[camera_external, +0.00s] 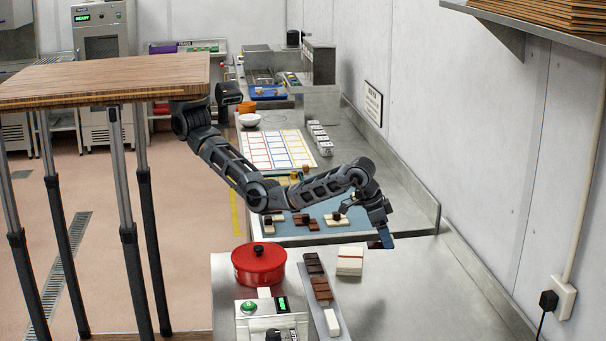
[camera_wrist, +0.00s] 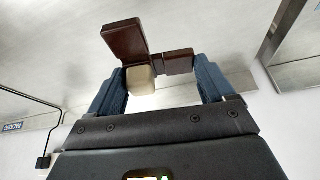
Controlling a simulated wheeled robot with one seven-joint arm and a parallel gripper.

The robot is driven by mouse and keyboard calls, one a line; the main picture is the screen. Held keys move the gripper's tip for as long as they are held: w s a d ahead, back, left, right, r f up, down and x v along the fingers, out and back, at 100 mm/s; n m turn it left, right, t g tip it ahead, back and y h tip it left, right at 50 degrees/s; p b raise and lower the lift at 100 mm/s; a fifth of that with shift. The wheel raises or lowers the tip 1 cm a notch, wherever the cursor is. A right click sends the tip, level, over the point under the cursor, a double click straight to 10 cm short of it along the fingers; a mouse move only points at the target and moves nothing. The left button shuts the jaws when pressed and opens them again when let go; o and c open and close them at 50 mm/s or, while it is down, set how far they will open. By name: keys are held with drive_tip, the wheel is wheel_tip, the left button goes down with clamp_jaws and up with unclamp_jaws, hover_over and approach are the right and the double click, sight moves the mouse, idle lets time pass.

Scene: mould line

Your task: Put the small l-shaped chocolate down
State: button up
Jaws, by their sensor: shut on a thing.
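My gripper (camera_wrist: 160,70) has its two blue fingers spread around a small l-shaped chocolate (camera_wrist: 178,63) in the wrist view. It is shut on this piece. The chocolate has dark brown parts, one a flat slab standing out to the upper left, and a cream block (camera_wrist: 141,79) at the corner, near the left finger. The brown arm on the right meets the right finger.
Several brown and cream chocolate pieces (camera_external: 313,224) lie on the mat. Nearer stand a red lidded pot (camera_external: 259,264), a narrow tray (camera_external: 317,305) of bars and a cream block stack (camera_external: 350,260). A wall (camera_external: 480,130) runs along the right. Steel counter right of the stack is clear.

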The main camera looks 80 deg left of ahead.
drive_tip(key=s+d+m+g+h+b, duration=0.1)
drive_tip(key=s+d+m+h+b, duration=0.45)
drive_tip(key=s+d, duration=1.3)
drive_tip(key=m+y+p, duration=0.2)
drive_tip(key=y, duration=0.1)
hover_over(376, 308)
drive_tip(key=a, duration=0.1)
drive_tip(key=f, duration=0.4)
drive_tip(key=s+f, duration=0.1)
drive_tip(key=f, duration=0.2)
drive_tip(key=shift+f, duration=1.9)
drive_tip(key=shift+f, duration=0.1)
drive_tip(key=o, duration=1.2)
